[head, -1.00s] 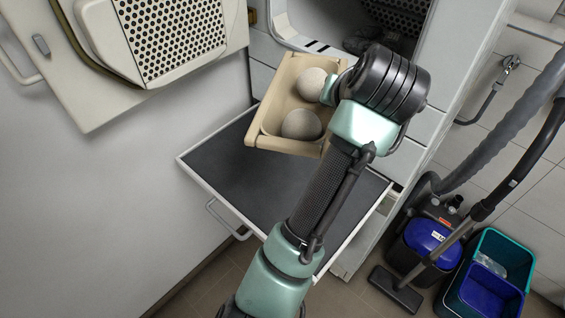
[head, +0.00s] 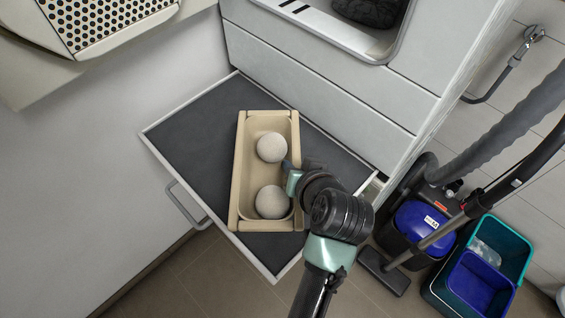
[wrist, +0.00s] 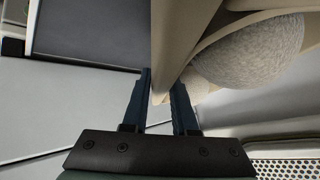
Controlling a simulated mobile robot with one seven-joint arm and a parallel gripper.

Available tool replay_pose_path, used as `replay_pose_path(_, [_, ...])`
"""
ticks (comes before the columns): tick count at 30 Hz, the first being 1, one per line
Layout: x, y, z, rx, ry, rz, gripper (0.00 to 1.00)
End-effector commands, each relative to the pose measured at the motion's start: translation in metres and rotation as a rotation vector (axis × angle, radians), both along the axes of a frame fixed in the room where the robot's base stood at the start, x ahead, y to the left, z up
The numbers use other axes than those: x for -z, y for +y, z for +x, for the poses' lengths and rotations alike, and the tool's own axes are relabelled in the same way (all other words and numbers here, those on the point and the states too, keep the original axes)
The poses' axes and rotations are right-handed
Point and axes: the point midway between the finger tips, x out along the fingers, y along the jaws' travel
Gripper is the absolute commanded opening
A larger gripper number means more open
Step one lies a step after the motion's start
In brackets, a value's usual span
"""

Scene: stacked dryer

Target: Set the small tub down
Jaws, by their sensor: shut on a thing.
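The small tub (head: 239,190) is beige and rectangular and holds two pale grey balls, one (head: 271,147) toward the far end and one (head: 271,202) toward the near end. In the head view it appears over the dark surface of the pulled-out shelf (head: 200,125); whether it touches the surface cannot be told. My gripper (head: 290,180) is at the tub's right side wall. In the wrist view, my gripper (wrist: 162,100) is shut on the tub's wall (wrist: 172,45), with a ball (wrist: 250,52) beside it. The fingertips are partly hidden in the head view.
The dryer opening (head: 370,12) with a dark item inside is above the shelf, and the open perforated door (head: 100,20) is at upper left. A vacuum cleaner (head: 420,225) and a teal bucket (head: 505,245) stand on the floor at right. The shelf's left part is bare.

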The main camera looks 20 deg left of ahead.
Motion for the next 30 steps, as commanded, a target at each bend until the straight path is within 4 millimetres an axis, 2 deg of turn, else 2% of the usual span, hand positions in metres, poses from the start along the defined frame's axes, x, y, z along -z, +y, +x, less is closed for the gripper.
replay_pose_path(3, [0.021, 0.000, 0.000, 0.000, 0.001, 0.001, 0.00])
replay_pose_path(8, [0.035, 0.001, 0.000, 0.000, 0.000, 0.002, 0.00])
replay_pose_path(15, [0.067, 0.000, 0.000, 0.000, 0.001, 0.001, 0.00])
replay_pose_path(27, [0.073, 0.000, 0.001, 0.001, -0.002, 0.002, 0.00])
replay_pose_path(28, [0.074, 0.000, 0.001, 0.002, -0.001, 0.000, 0.28])
replay_pose_path(30, [0.073, 0.000, 0.001, 0.001, 0.000, 0.000, 0.41])
